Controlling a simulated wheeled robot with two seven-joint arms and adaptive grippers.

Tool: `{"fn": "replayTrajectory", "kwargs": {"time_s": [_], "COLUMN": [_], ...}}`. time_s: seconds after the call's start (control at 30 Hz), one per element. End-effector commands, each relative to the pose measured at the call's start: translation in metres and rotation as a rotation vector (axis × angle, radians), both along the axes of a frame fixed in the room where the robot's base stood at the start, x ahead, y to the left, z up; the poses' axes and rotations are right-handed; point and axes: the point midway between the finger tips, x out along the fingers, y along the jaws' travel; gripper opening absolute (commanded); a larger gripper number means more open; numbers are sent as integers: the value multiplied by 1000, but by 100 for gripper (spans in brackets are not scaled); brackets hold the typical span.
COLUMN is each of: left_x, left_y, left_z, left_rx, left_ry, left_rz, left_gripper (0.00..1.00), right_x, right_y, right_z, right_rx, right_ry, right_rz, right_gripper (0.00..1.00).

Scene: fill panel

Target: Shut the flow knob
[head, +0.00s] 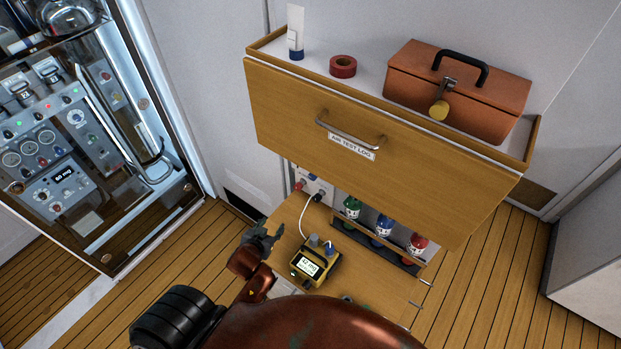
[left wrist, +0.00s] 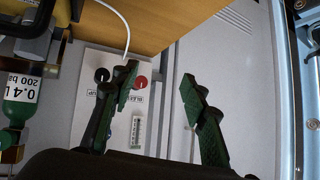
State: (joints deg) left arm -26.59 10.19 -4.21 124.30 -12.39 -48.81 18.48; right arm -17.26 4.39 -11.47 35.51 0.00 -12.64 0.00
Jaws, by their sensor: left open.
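A pale panel (head: 317,186) with small knobs sits in the opening below the drawer front in the head view. It also shows in the left wrist view (left wrist: 115,120), with a dark knob (left wrist: 102,74), a red knob (left wrist: 140,82) and a small clear scale tube (left wrist: 137,130). My left gripper (head: 264,240) is open, left of the yellow meter and short of the panel. In the left wrist view its spread fingers (left wrist: 160,84) stand before the panel, with nothing between them. My right gripper is out of view.
A yellow meter (head: 316,262) stands on the wooden shelf (head: 286,218), with a white cord beside it. Green, blue and red bottles (head: 383,226) stand in a rack to the right. The wooden drawer (head: 290,112) overhangs the panel. A glazed instrument cabinet (head: 146,104) stands left.

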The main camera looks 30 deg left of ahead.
Motion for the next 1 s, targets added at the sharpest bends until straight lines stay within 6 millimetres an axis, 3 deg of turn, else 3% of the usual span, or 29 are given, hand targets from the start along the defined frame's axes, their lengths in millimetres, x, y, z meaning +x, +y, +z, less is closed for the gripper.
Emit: {"fn": "replayTrajectory", "kwargs": {"time_s": [0.17,0.3,0.4,0.6,0.77,1.0], "left_x": [55,94,109,120,133,170], "left_y": [9,-1,-14,-33,-37,-41], "left_z": [29,58,73,86,89,90], "left_rx": [18,4,-22,-62,-70,-68], "left_ry": [-246,-460,-563,-659,-674,-674], "left_rz": [-38,-137,-217,-320,-338,-337], "left_gripper": [41,41,41,41,41,41], "right_x": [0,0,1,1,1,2], "right_y": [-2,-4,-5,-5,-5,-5], "right_z": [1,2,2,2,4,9], "right_rx": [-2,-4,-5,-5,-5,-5], "right_ry": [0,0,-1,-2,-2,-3], "right_rz": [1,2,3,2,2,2], "right_gripper": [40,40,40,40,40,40]}}
